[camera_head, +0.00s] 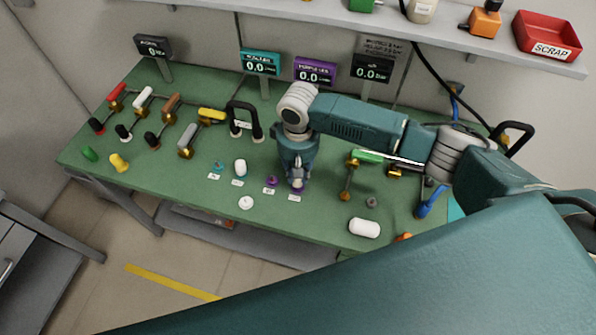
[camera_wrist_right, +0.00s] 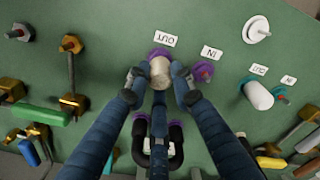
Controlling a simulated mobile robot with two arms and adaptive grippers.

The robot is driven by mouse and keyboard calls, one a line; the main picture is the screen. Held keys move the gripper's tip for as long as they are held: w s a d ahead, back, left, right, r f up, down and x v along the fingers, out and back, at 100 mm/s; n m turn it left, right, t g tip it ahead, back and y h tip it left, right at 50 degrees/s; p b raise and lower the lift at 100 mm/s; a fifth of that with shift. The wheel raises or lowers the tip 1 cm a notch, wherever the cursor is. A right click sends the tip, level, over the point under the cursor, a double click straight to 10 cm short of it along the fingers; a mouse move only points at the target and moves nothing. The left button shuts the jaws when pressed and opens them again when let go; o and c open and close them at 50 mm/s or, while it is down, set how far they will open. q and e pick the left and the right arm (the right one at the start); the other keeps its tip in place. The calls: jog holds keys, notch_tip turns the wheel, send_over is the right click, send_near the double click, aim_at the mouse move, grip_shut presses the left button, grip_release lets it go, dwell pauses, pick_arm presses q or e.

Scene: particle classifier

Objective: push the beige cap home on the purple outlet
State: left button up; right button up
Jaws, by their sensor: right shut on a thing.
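My right gripper (camera_head: 297,181) reaches down to the front of the green panel, and it also shows in the right wrist view (camera_wrist_right: 161,78). It is shut on the beige cap (camera_wrist_right: 160,70), with one finger on either side of it. The cap shows only in small part in the head view (camera_head: 297,183). The purple outlet (camera_wrist_right: 157,52), beside the OUT label, shows as a purple rim behind the cap. The cap is over the outlet and hides most of it; I cannot tell how far it is seated. My left gripper is not in view.
The purple inlet (camera_wrist_right: 203,71) is uncapped close beside the right gripper. A white cap (camera_head: 240,168) stands on the neighbouring teal port. A black handle (camera_head: 245,118) stands behind. A white disc (camera_head: 246,202) and a white cylinder (camera_head: 365,228) are near the front edge.

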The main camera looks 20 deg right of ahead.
jog(key=shift+s+f, duration=0.15)
jog(key=shift+f, duration=0.15)
jog(key=shift+f, duration=0.35)
jog(key=shift+f, duration=0.1)
jog(key=o, duration=1.1)
jog(key=shift+o, duration=0.2)
notch_tip(320, 180, up, 12)
